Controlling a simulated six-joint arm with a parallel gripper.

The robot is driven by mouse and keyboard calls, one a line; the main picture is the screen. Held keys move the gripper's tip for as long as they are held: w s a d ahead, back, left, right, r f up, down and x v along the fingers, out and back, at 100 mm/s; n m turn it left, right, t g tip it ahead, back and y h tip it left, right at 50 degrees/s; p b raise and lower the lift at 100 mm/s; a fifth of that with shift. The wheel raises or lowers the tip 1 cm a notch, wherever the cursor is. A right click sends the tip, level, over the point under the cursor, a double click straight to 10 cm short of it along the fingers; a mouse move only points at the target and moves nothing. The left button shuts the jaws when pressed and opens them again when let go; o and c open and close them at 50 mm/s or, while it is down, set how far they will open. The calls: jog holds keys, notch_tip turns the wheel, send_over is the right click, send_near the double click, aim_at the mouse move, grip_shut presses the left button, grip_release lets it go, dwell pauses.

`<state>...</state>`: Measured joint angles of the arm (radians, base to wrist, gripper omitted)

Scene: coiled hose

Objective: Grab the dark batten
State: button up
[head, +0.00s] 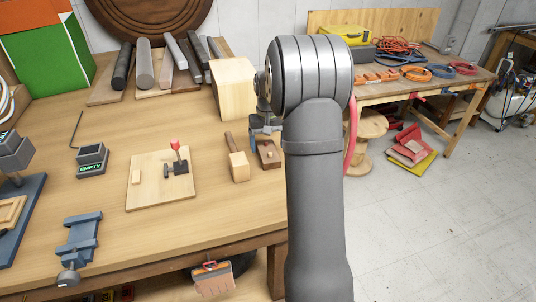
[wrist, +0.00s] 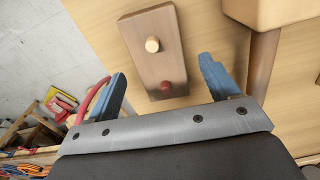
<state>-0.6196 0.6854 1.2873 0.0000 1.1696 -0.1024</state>
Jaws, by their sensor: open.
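A flat brown wooden block (head: 268,155) lies near the right edge of the workbench, partly hidden by my arm in the head view. In the wrist view the brown block (wrist: 150,62) bears a pale peg and a reddish-brown peg. It is the darker wood piece near my gripper; I cannot tell for certain that it is the batten. My gripper (wrist: 161,66) is open, with its blue fingers to either side of the block's lower end and nothing held. In the head view my gripper (head: 262,127) is partly hidden behind my arm.
A wooden mallet (head: 238,166) lies just left of the block; its handle (wrist: 262,62) is close to my right finger. A large pale wood block (head: 232,88) stands behind. Several bars (head: 145,65) lie at the back. A board with a red-knobbed clamp (head: 147,190) lies further left.

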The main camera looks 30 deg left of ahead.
notch_tip(320, 180, down, 2)
jog(key=shift+f, duration=0.15)
jog(key=c, duration=1.2)
jog(key=shift+o, duration=0.2)
